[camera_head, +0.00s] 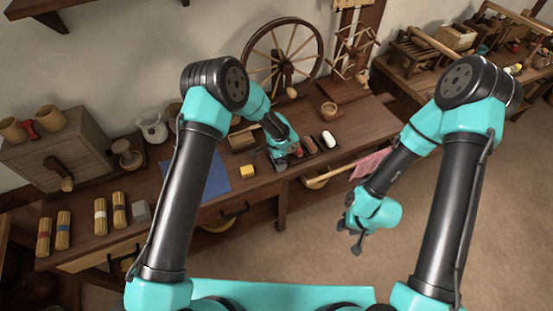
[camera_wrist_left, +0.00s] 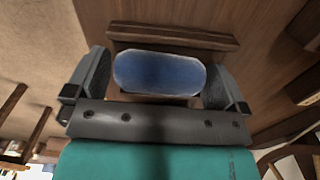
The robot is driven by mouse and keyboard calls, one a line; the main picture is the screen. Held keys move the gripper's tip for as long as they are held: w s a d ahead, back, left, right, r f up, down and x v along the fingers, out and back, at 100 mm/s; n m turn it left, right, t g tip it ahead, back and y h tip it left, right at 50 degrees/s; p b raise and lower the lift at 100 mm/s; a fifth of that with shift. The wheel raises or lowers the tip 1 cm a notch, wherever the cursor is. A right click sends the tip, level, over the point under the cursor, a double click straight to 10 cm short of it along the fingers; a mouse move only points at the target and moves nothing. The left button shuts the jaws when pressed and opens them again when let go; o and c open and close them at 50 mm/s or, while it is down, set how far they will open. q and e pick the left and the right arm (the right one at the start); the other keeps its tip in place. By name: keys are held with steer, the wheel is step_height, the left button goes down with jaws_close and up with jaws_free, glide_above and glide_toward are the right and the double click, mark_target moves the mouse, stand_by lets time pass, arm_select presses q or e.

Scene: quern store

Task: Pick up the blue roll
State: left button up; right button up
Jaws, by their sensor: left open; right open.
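The blue roll (camera_wrist_left: 160,73) lies between the two fingers of my left gripper (camera_wrist_left: 158,85) in the left wrist view, with small gaps at its ends. My left gripper (camera_head: 284,158) is open and low over the left end of the row of rolls on the bench in the head view. It hides the blue roll there. My right gripper (camera_head: 357,243) is open and empty, in the air over the floor in front of the bench.
A white roll (camera_head: 329,139) and a dark red roll (camera_head: 309,145) lie right of the left gripper. A yellow block (camera_head: 247,171) and a blue mat (camera_head: 208,180) lie to its left. A spinning wheel (camera_head: 284,52) stands behind. A small wooden bowl (camera_head: 329,110) is at the back right.

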arm_select(q)
steer(key=c, duration=0.6)
steer(key=shift+r, duration=0.1)
steer(key=shift+c, duration=0.2)
steer(key=shift+r, duration=0.5)
steer(key=shift+s+r, duration=0.2)
steer(key=shift+r, duration=0.4)
steer(key=shift+s+r, duration=0.15)
steer(key=shift+r, duration=0.45)
steer(key=s+r, duration=0.1)
steer(key=s, duration=1.4)
steer(key=shift+d+r, duration=0.2)
steer(key=shift+d, duration=0.2)
steer(key=shift+s, duration=0.1)
